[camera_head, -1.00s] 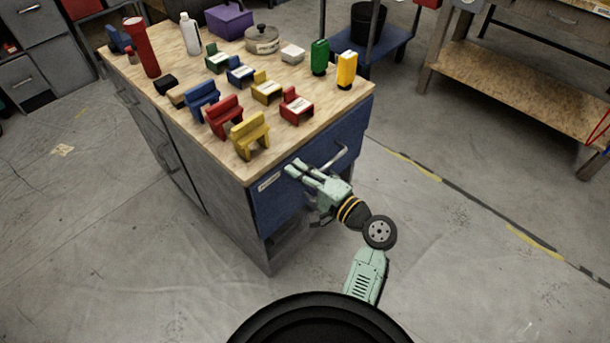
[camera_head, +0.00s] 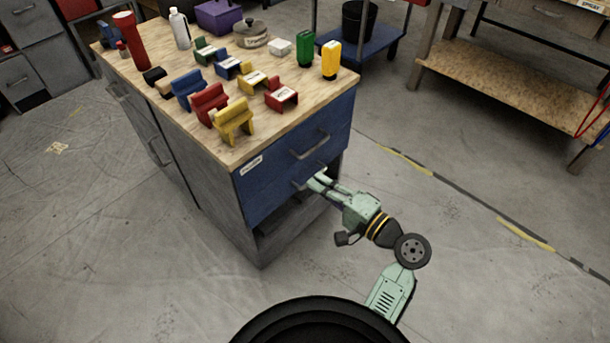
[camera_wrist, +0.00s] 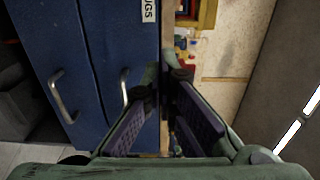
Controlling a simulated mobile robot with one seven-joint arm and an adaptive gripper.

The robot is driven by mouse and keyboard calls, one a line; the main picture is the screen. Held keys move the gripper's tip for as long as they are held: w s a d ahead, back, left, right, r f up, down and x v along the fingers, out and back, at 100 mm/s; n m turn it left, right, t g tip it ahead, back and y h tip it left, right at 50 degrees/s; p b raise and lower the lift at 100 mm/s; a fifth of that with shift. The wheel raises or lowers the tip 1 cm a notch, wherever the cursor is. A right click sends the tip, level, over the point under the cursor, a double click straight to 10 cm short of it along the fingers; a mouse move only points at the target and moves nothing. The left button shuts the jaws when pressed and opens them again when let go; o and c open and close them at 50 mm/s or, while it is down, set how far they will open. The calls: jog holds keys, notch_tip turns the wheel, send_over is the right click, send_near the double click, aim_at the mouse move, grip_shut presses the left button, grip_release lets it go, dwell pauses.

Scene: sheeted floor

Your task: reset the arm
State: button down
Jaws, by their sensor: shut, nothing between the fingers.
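My gripper (camera_head: 316,181) is shut and empty. In the head view its pale green fingers are in front of the blue drawers at the right end of the workbench cabinet, just below the upper drawer's handle (camera_head: 311,147). I cannot tell whether they touch the front. My arm bends back from there to the lower right. In the wrist view the gripper (camera_wrist: 163,80) points along the blue drawer front (camera_wrist: 103,50), with its dark finger pads drawn together at the tips. Two metal handles show to its left.
The wooden benchtop (camera_head: 225,150) carries several coloured chair-shaped blocks, a red cylinder (camera_head: 130,40), a white bottle (camera_head: 180,29), a pot (camera_head: 250,34), and green and yellow containers. Another workbench (camera_head: 500,86) stands at the upper right. The floor right of my arm is clear.

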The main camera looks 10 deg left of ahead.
jog(key=shift+v, duration=0.8)
